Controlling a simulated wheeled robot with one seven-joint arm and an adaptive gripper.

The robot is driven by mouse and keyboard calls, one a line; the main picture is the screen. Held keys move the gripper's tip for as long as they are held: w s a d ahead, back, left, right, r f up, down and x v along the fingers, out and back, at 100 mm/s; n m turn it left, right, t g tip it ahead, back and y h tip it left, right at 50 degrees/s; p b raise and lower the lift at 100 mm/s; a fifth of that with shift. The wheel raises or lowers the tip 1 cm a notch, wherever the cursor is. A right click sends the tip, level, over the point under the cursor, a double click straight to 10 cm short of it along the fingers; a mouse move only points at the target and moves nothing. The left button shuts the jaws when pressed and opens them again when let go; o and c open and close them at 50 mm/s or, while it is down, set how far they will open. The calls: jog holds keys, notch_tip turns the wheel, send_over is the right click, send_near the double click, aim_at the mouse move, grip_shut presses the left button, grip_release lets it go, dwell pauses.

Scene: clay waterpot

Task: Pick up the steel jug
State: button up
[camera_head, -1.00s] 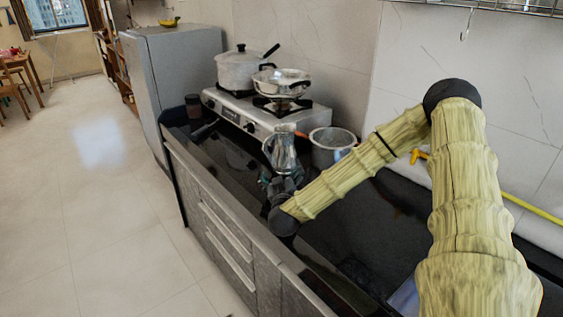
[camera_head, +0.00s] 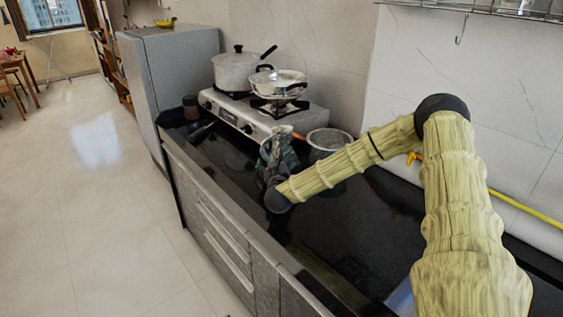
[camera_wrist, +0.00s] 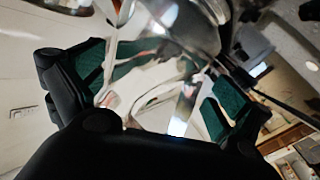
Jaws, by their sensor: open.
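The steel jug (camera_wrist: 152,82) is shiny and fills the middle of the wrist view, between the green-padded fingers of my gripper (camera_wrist: 166,88). The fingers are open, one on each side of the jug. I cannot tell whether either pad touches it. In the head view my gripper (camera_head: 281,160) is over the counter in front of the stove and covers most of the jug, whose base and handle are hidden there.
An open grey pot (camera_head: 330,140) stands close to the right of the jug. Behind is a stove (camera_head: 262,122) with a lidded pot (camera_head: 236,73) and a steel pan (camera_head: 278,80). The dark counter (camera_head: 325,225) is clear nearer to me. Its front edge is at the left.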

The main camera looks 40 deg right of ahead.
jog(key=shift+w, duration=0.1)
grip_shut()
jog(key=shift+r, duration=0.15)
dwell(0.3)
